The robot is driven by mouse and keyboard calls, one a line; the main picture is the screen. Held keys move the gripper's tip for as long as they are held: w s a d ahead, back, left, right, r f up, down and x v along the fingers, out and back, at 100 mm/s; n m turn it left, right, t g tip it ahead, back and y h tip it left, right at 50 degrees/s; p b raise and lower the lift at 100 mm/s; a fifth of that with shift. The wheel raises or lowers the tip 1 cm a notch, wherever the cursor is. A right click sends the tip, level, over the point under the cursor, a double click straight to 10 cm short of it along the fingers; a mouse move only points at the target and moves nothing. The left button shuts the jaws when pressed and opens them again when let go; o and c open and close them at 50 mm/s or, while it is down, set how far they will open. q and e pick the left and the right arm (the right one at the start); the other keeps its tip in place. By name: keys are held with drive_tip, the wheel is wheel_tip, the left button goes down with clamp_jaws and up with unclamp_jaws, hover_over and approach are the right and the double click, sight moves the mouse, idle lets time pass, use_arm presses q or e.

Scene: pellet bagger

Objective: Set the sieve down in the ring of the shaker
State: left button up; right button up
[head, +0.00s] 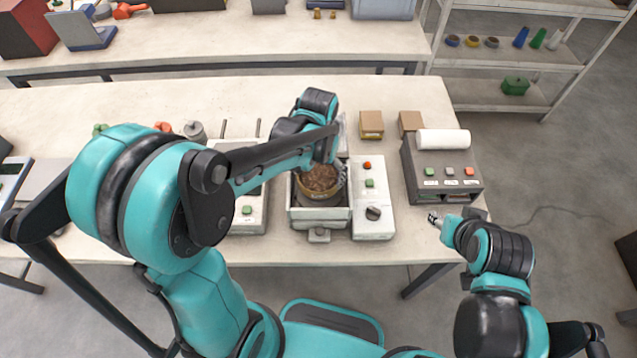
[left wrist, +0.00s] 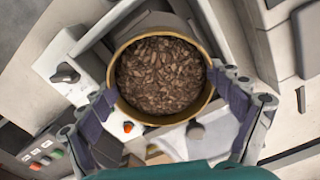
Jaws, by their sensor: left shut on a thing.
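The sieve (head: 318,184), a round brass-coloured pan full of brown pellets, is over the open white tray of the shaker (head: 320,222). The shaker's control box (head: 373,212) with a red button, a green button and a black knob is on its right. My left gripper (left wrist: 165,85) is shut on the sieve, one finger on each side of its rim, and the sieve (left wrist: 160,115) looks about level. The ring is hidden under the sieve, so I cannot tell whether they touch. My right gripper (head: 435,220) is empty near the table's front edge; its finger opening is too small to judge.
A grey machine (head: 442,180) with a white roll (head: 443,142) and several buttons stands right of the shaker. Another white device (head: 249,210) stands close on the left. Small brown boxes (head: 371,124) are behind. Bare table (head: 408,240) shows at the front right.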

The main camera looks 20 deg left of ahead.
sight(318, 183)
use_arm(q)
wheel_tip(318, 183, down, 4)
drive_tip(key=shift+r+b, duration=0.1)
drive_tip(key=shift+b, duration=0.5)
drive_tip(key=o, duration=0.9)
drive_tip(key=shift+c, duration=0.2)
drive_tip(key=shift+o, duration=0.3)
